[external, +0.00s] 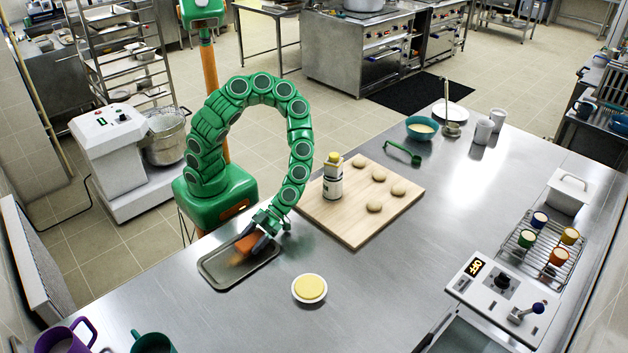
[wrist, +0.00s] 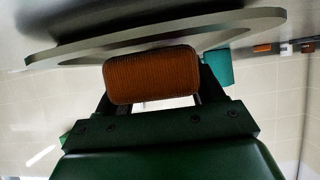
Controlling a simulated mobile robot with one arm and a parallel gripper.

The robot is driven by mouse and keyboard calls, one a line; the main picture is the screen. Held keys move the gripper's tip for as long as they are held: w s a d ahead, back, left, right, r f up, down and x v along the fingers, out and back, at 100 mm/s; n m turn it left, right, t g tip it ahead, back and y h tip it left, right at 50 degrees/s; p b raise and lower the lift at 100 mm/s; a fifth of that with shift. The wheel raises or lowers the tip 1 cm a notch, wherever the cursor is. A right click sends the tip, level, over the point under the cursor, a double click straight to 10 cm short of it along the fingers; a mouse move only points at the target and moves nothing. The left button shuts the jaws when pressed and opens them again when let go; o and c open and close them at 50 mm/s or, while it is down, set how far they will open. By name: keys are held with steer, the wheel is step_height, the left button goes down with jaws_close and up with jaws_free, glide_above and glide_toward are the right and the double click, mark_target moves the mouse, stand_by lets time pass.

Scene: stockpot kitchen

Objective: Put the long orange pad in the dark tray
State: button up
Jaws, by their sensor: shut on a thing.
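The orange pad (external: 246,243) is held between the dark fingers of my gripper (external: 258,244), which is shut on it. In the wrist view the ribbed orange pad (wrist: 152,76) sits across the jaws. The dark tray (external: 216,282) lies flat on the steel counter, and the pad is over its far part. An orange reflection shows on the tray floor below the pad. I cannot tell whether the pad touches the tray. A grey rim (wrist: 70,53) runs close behind the pad in the wrist view.
A wooden board (external: 348,229) with a bottle (external: 332,178) and several dough pieces lies to the right. A white dish with a yellow round (external: 310,287) stands right of the tray. Purple (external: 64,338) and green (external: 152,343) mugs stand at the near left. Counter between them is clear.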

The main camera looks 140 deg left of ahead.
mark_target(252, 240)
steer(key=shift+s+f, duration=0.1)
steer(key=shift+f, duration=0.55)
steer(key=o, duration=1)
steer(key=shift+f, duration=0.15)
steer(key=shift+o, duration=0.2)
steer(key=shift+s+f, duration=0.1)
steer(key=shift+r, duration=0.45)
steer(key=v, duration=0.3)
steer(key=r+v, duration=0.1)
steer(key=v, duration=0.1)
steer(key=shift+w+r, duration=0.15)
steer(key=shift+w, duration=0.05)
step_height(252, 240, up, 4)
steer(key=shift+r, duration=1.35)
